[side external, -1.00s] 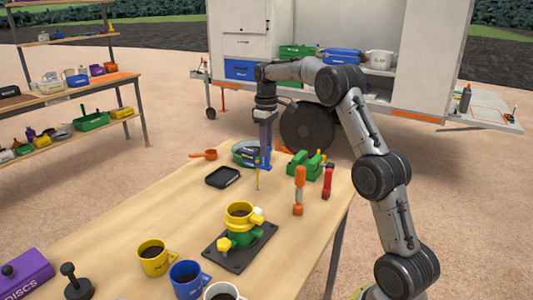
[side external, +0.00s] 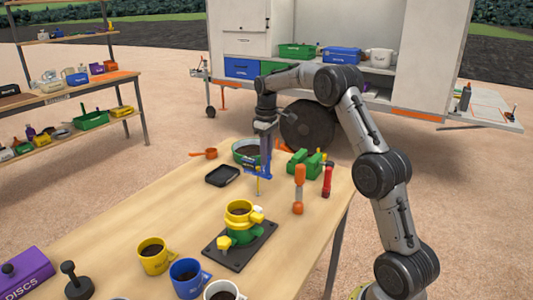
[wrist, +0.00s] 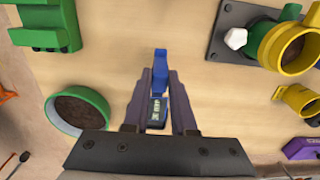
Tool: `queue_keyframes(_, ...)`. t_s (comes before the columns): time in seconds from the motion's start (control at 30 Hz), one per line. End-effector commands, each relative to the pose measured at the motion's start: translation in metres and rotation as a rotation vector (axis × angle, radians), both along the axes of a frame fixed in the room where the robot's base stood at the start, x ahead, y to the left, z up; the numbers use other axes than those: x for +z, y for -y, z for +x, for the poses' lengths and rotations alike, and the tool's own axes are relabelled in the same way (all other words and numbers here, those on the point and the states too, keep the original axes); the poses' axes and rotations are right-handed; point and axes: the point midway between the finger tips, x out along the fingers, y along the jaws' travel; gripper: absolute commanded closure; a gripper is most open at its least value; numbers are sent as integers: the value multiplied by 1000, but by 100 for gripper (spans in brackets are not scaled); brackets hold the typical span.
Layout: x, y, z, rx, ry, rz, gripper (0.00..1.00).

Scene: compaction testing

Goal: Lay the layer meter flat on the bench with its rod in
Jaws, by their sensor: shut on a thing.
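The layer meter (side external: 258,170) is blue with a thin yellowish rod (side external: 258,187) pointing down from it. My gripper (side external: 264,160) is shut on the meter and holds it roughly upright, low over the far part of the wooden bench (side external: 165,215). I cannot tell whether the rod tip touches the bench.
A green-rimmed bowl of soil (wrist: 75,108) is close beside the gripper. A black tray (side external: 222,176), a green block-like holder (side external: 304,164), an orange-and-grey tool (side external: 299,188) and a yellow-green mould on a dark plate (side external: 240,240) stand around.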

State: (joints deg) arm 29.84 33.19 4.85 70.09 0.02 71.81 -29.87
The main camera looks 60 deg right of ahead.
Motion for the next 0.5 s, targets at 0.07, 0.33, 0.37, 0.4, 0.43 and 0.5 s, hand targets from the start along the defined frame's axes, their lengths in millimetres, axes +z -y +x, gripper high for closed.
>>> queue_keyframes(0.07,0,0,0,0,0,0,69)
queue_keyframes(0.33,0,0,0,0,0,0,46)
queue_keyframes(0.37,0,0,0,0,0,0,46)
queue_keyframes(0.4,0,0,0,0,0,0,46)
queue_keyframes(0.43,0,0,0,0,0,0,46)
queue_keyframes(0.5,2,0,0,0,0,0,46)
